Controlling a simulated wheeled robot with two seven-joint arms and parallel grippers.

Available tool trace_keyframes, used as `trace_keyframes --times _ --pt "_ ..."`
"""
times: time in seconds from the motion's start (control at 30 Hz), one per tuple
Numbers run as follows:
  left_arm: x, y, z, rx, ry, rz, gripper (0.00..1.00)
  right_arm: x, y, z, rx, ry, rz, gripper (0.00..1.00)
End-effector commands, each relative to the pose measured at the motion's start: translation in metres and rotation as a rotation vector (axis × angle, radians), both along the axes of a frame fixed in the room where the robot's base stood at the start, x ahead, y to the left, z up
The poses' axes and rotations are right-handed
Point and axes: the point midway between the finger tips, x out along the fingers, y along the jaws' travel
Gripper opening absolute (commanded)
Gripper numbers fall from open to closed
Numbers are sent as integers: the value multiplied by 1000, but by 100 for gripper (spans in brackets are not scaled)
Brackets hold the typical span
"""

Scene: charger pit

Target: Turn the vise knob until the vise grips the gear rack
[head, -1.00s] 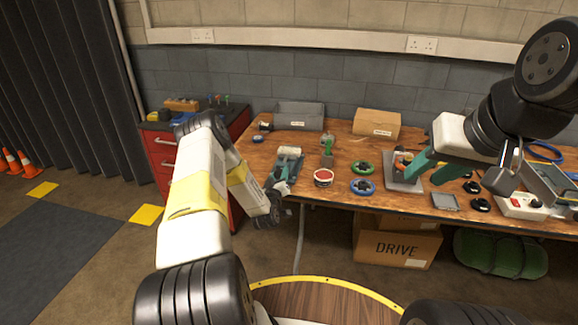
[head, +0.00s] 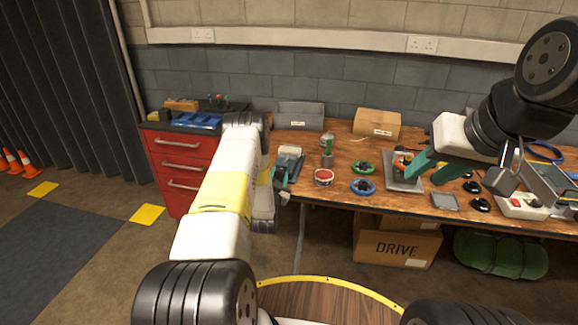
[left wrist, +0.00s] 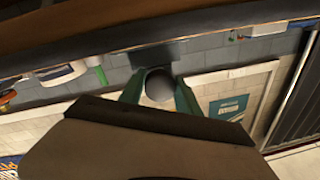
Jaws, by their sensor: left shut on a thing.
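The vise (head: 290,154) is a grey block near the left front edge of the wooden bench. My left gripper (head: 281,178) is at its front side, with green fingers toward it. In the left wrist view, the green fingers (left wrist: 160,97) sit on either side of the round dark grey vise knob (left wrist: 159,84) and are shut on it. The gear rack cannot be made out clearly; the vise jaws are too small to read in the head view. My right gripper (head: 434,170) is open, its two green fingers apart above the bench, with nothing visible between them.
Near the vise are a red-topped round tin (head: 324,178), green (head: 363,167) and blue (head: 363,187) ring-shaped parts and a grey tray (head: 403,184). A red drawer cabinet (head: 182,165) is left of the bench.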

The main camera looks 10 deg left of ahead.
Motion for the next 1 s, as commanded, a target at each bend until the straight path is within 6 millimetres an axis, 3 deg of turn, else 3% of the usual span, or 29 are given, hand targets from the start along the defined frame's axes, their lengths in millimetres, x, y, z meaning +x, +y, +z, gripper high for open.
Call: trace_keyframes --times 1.0 --pt "-1 4 0 969 -29 3 0 0 0 0 0 0 0 36"
